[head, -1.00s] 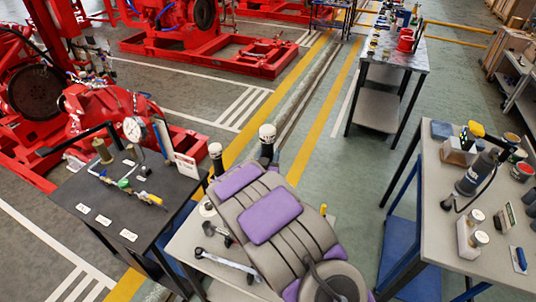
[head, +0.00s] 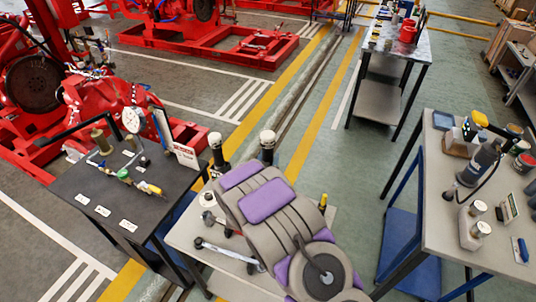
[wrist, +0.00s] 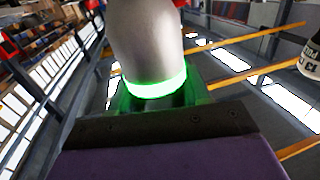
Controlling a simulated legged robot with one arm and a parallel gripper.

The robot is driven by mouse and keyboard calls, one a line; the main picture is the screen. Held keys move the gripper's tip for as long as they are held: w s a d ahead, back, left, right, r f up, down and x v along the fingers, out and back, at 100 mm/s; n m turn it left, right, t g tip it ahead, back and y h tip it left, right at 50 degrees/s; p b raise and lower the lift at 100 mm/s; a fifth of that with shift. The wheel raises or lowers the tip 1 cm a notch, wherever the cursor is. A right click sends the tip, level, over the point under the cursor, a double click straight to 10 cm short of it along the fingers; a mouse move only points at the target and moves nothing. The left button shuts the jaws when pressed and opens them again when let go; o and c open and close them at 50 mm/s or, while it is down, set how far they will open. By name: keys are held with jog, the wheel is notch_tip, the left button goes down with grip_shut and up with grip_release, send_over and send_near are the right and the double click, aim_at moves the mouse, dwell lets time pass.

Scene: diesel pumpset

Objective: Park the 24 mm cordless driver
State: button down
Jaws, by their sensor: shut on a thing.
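In the wrist view, my gripper (wrist: 160,112) is shut on a pale grey cylindrical tool body, which I take to be the cordless driver (wrist: 145,35). A bright green glowing ring circles the driver just above the dark jaw plate. Its size marking and its ends are out of view. In the head view, my grey-and-purple arm covers much of the front bench (head: 186,238) and hides the jaws. Two upright black cylinders with white tops, a left one (head: 216,150) and a right one (head: 267,150), show beyond the arm. I cannot tell whether either is the held driver.
Wrenches (head: 228,252) lie on the front bench left of my arm, and a yellow-black handle (head: 322,202) stands to its right. A dark gauge table (head: 105,212) is at left. A crowded grey bench (head: 440,215) is at right. Green floor lies between.

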jog(key=shift+f+b, duration=0.45)
jog(key=shift+f, duration=3.45)
jog(key=shift+c, duration=2.2)
grip_release()
jog(key=shift+s, duration=0.1)
jog(key=s+p, duration=0.1)
jog(key=s, duration=0.6)
jog(key=shift+s+a, duration=0.15)
jog(key=shift+a, duration=0.3)
